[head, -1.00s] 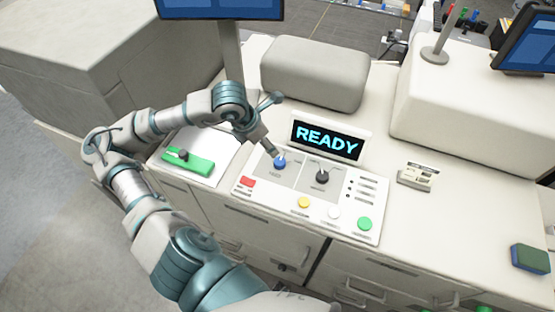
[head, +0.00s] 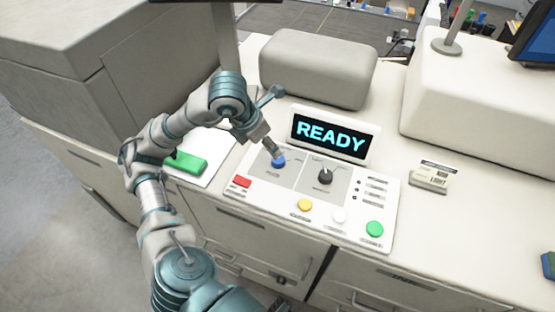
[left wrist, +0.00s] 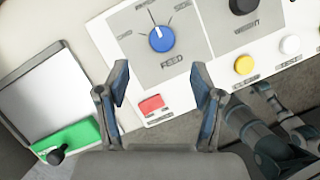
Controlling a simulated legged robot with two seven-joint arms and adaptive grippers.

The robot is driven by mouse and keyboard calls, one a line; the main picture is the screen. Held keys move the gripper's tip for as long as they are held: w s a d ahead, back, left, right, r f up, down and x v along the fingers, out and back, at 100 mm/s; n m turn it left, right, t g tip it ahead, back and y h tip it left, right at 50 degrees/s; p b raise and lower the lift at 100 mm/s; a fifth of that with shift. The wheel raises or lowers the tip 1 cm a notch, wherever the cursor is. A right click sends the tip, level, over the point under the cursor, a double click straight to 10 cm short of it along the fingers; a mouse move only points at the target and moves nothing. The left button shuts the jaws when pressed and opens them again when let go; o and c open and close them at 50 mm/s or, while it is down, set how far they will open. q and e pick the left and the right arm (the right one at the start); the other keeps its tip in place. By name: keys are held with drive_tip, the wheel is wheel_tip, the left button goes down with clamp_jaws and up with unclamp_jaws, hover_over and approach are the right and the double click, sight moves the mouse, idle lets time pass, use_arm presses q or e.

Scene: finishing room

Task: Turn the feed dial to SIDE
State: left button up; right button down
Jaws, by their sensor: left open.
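The feed dial (head: 278,161) is a blue knob on a grey plate at the left of the control panel. In the left wrist view the dial (left wrist: 161,38) has a white pointer mark aimed up and slightly left, near the top label. A label at its upper right seems to read SIDE; the lettering is small. My left gripper (head: 271,149) is just above the dial in the head view, partly covering the plate. In the left wrist view the left gripper (left wrist: 160,78) is open and empty, its fingers apart below the dial in the picture.
A black dial (head: 325,177) is right of the feed dial. A READY display (head: 330,136) stands behind.

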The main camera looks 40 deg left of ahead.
sight(278, 159)
use_arm(q)
drive_tip(key=b+x, duration=0.1)
drive_tip(key=x, duration=0.8)
drive_tip(key=shift+d+f, duration=0.1)
drive_tip(key=shift+d, duration=0.05)
use_arm(e)
drive_tip(key=w, duration=0.1)
drive_tip(key=w+r, duration=0.1)
drive_tip(key=w, duration=0.1)
drive_tip(key=shift+w+a+r, duration=0.3)
drive_tip(key=shift+w+a, duration=0.05)
use_arm(q)
drive_tip(key=c, duration=1.1)
